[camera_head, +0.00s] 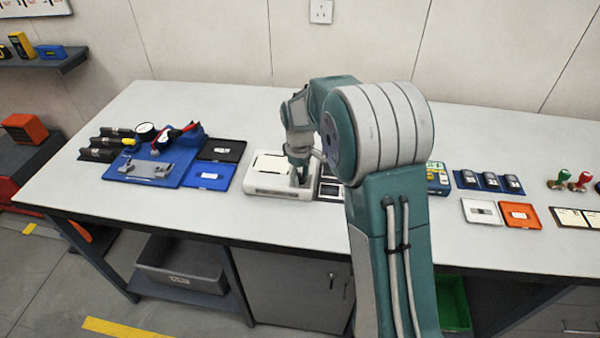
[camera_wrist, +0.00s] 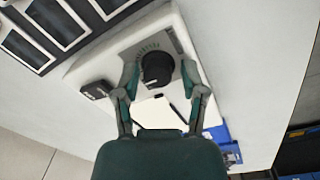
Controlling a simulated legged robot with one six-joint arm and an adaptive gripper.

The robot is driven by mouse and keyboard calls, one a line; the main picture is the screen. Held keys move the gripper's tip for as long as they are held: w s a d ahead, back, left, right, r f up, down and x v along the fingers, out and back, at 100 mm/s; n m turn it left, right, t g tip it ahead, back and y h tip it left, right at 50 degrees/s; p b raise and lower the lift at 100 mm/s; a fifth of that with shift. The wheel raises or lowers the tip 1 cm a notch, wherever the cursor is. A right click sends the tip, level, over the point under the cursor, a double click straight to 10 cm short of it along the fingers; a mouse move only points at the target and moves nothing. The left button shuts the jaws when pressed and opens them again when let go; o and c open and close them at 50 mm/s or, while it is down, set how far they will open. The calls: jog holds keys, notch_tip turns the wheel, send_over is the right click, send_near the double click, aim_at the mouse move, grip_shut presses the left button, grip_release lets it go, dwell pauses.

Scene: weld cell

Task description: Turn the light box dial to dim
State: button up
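The light box (camera_head: 256,187) is a low white case near the front edge of the bench, with a pale panel (camera_head: 271,163) on top. In the wrist view the light box (camera_wrist: 78,74) carries a round black dial (camera_wrist: 154,62) with a ring of scale marks beside it. My gripper (camera_wrist: 159,70) is open, with one finger on each side of the dial. Small gaps seem to show between the fingers and the dial; I cannot tell if either touches. In the head view my gripper (camera_head: 300,177) is over the right end of the box, hiding the dial.
A blue tray (camera_head: 212,176) and a blue mat (camera_head: 122,172) with gauges lie left of the box. A white tray (camera_head: 481,212) and an orange tray (camera_head: 519,215) lie farther right.

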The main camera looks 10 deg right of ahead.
aim_at(299, 176)
jog(key=shift+w+r, duration=0.1)
jog(key=shift+r, duration=0.1)
jog(key=shift+r, duration=0.2)
notch_tip(299, 176, up, 11)
jog(key=shift+a+r, duration=0.2)
dwell(0.5)
jog(key=s+r+m+t, duration=0.15)
jog(key=s+r, duration=0.25)
jog(key=s, duration=0.4)
jog(key=s+r+m+t, duration=0.1)
jog(key=s+r+m, duration=0.25)
jog(key=s, duration=0.45)
jog(key=s+f+m+t, duration=0.2)
jog(key=s+m+t, duration=0.1)
jog(key=s, duration=1.1)
jog(key=shift+s+d, duration=0.2)
jog(key=shift+d, duration=0.05)
